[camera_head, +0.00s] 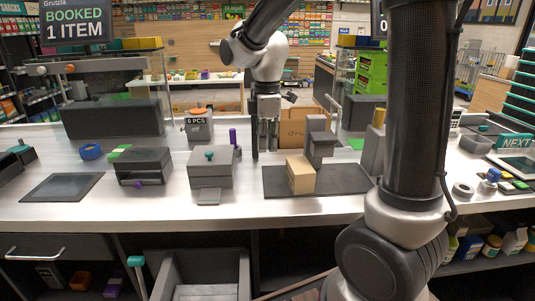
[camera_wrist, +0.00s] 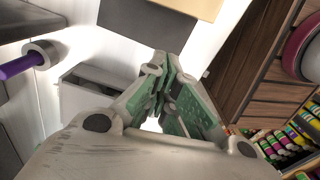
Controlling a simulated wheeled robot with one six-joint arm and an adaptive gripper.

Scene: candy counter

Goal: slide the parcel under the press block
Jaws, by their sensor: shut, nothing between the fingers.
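The parcel (camera_head: 300,175) is a small tan box standing on a dark mat (camera_head: 348,182) right of the counter's middle. The grey press block (camera_head: 320,143) stands close to the parcel's right, its head level with or above the parcel's top; the gap between them is hard to judge. My gripper (camera_head: 264,152) points down to the left of the parcel and behind it, apart from it. It is shut and empty. In the wrist view its fingertips (camera_wrist: 166,58) are together, with a tan face (camera_wrist: 195,7), likely the parcel, and a dark surface at the top.
A grey box with a teal knob (camera_head: 210,170) and a purple peg (camera_head: 233,138) stand left of my gripper. A cardboard box (camera_head: 293,130) stands behind the mat. The counter's front strip (camera_head: 250,210) is clear. Small items lie at the right.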

